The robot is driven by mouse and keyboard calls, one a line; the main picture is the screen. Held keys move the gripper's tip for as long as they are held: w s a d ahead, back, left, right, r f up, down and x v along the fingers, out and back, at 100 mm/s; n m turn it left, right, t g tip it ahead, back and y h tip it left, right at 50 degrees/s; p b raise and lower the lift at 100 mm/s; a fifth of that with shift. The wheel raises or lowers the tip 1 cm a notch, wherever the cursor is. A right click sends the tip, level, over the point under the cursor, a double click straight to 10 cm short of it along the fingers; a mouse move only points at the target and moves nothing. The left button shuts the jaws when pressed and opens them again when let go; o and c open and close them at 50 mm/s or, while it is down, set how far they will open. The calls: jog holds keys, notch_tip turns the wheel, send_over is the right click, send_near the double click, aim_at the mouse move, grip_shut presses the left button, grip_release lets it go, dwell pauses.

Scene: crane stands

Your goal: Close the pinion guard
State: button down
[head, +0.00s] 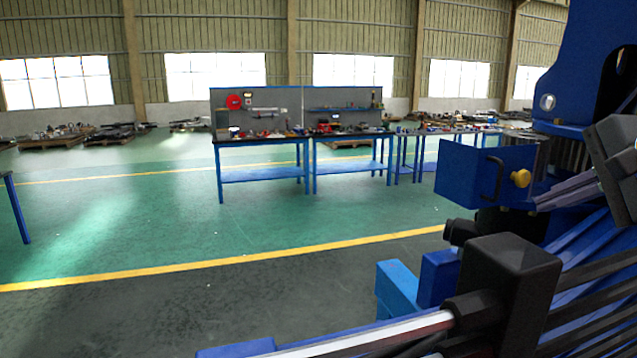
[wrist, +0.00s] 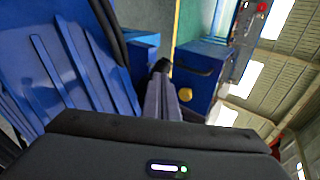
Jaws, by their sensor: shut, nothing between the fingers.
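The pinion guard (head: 470,172) is a blue panel with a black handle and a yellow knob. In the head view it sticks out to the left of the blue machine at right, and a ribbed metal part shows beside it. In the wrist view the guard (wrist: 203,82) is just beyond the fingers, with its handle and knob facing me. My gripper (head: 543,199) is shut and empty, with its grey fingers just right of and below the yellow knob. In the wrist view the fingertips (wrist: 160,82) are left of the knob. I cannot tell whether they touch the guard.
The blue machine column (head: 595,50) rises at the right, close to my arm. Blue workbenches (head: 262,140) with tools stand at the back. Loaded pallets (head: 55,137) lie along the far wall. The green floor (head: 130,220) left of the guard is clear.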

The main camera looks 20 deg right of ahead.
aim_at(492, 172)
jog(key=w+d+f, duration=0.1)
jog(key=w+f, duration=0.2)
jog(key=w, duration=0.6)
jog(key=shift+s, duration=0.1)
dwell(0.4)
jog(key=shift+w+a, duration=0.1)
jog(key=shift+w, duration=0.2)
